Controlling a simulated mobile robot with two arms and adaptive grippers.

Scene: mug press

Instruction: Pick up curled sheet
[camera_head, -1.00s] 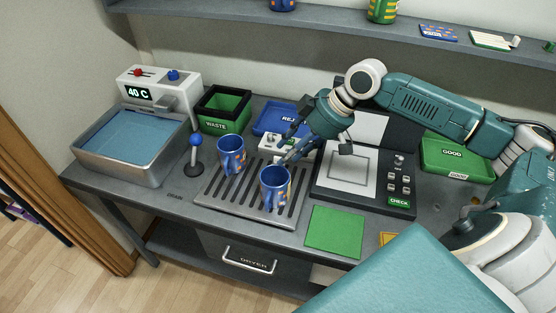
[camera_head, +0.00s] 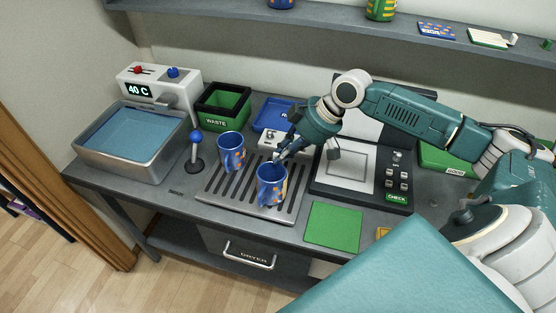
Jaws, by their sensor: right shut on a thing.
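My right gripper (camera_head: 279,157) reaches down from the upper right to the back rim of the right-hand blue mug (camera_head: 271,189). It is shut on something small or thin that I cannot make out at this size. I cannot pick out a curled sheet clearly. The right-hand mug stands upright on the slotted drain rack (camera_head: 228,205) and has orange and light print on its side. A second blue printed mug (camera_head: 230,153) stands upright behind it to the left. My left gripper is not in view.
A water basin (camera_head: 130,180) and a black-green waste bin (camera_head: 217,122) are at the left. A blue reject tray (camera_head: 266,117) is behind the rack. The check station (camera_head: 320,190) and a green mat (camera_head: 334,227) are to the right. A shelf (camera_head: 330,22) runs above.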

